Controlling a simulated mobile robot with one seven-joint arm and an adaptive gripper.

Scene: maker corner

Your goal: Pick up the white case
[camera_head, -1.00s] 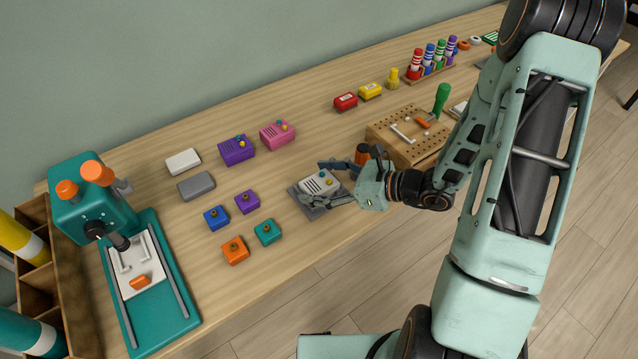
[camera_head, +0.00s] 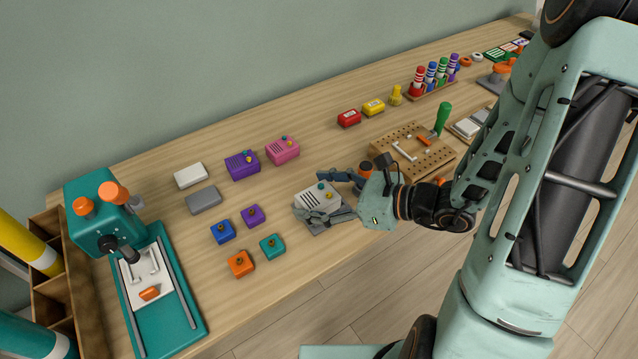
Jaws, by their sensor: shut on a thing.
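The white case (camera_head: 311,198) has dark slots and small teal and yellow knobs on its top. It is between the fingers of my gripper (camera_head: 322,195), which is shut on it from the right. One finger lies along its far side and the other along its near side, hiding part of that edge. A grey pad (camera_head: 322,229) shows under and in front of the case. I cannot tell clearly whether the case is raised off the pad. A plain white block (camera_head: 190,175) without knobs lies at the back left.
A purple case (camera_head: 242,165) and a pink case (camera_head: 283,151) stand behind left. Several small coloured boxes, including a teal one (camera_head: 272,246), lie left. A teal press (camera_head: 165,316) stands far left.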

